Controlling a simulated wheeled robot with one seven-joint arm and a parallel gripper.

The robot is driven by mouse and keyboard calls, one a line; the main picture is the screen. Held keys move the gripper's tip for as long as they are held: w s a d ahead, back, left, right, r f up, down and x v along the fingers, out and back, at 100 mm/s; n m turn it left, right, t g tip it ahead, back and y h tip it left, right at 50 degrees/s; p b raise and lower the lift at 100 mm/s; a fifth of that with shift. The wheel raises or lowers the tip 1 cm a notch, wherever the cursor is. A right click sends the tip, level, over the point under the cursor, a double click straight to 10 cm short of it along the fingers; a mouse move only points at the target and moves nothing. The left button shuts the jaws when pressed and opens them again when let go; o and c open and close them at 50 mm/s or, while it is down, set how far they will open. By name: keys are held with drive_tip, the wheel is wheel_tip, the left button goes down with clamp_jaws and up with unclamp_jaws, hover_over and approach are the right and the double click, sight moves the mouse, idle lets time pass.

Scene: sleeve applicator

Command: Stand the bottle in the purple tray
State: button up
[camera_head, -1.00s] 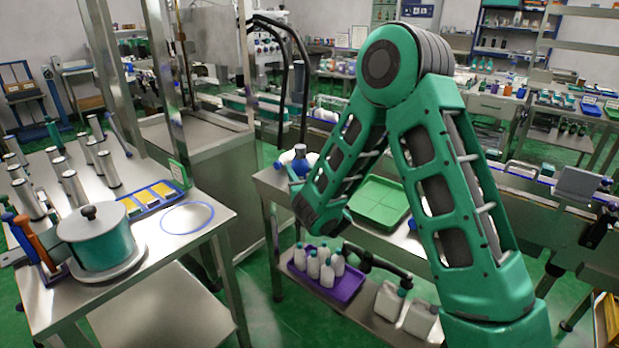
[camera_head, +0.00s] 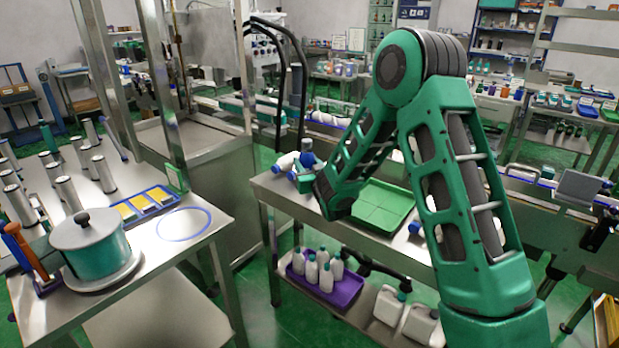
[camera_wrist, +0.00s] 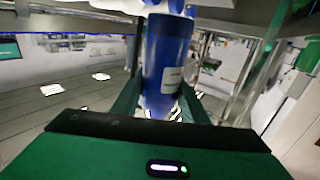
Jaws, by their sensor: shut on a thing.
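My gripper (camera_wrist: 164,92) is shut on a blue bottle (camera_wrist: 168,60), which has a pale label and stands between the green fingers in the wrist view. In the head view the blue bottle (camera_head: 307,159) looks roughly upright above the left end of the steel bench; my forearm partly hides the gripper (camera_head: 304,178). The purple tray (camera_head: 345,296) is on the lower shelf of that bench, below the gripper and apart from it. Several white and grey bottles (camera_head: 326,276) stand in the tray. Its right part looks free.
White bottles with blue ends (camera_head: 286,162) lie beside the gripper. A green tray (camera_head: 383,208) is on the bench top. White jugs (camera_head: 389,304) stand right of the purple tray. A steel table (camera_head: 215,222) with a pot (camera_head: 92,245) is at left.

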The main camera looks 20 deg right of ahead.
drive_tip(key=shift+w+d+f, duration=0.4)
drive_tip(key=shift+w+f, duration=0.1)
drive_tip(key=shift+f, duration=0.55)
drive_tip(key=shift+w+d+f, duration=0.35)
drive_tip(key=shift+w+f, duration=0.1)
drive_tip(key=shift+f, duration=0.6)
drive_tip(key=shift+w+d+f, duration=0.4)
drive_tip(key=shift+w+f, duration=0.1)
drive_tip(key=shift+f, duration=0.55)
drive_tip(key=o, duration=1.2)
drive_tip(key=shift+o, duration=0.2)
drive_tip(key=s, duration=1.2)
drive_tip(key=shift+d, duration=0.25)
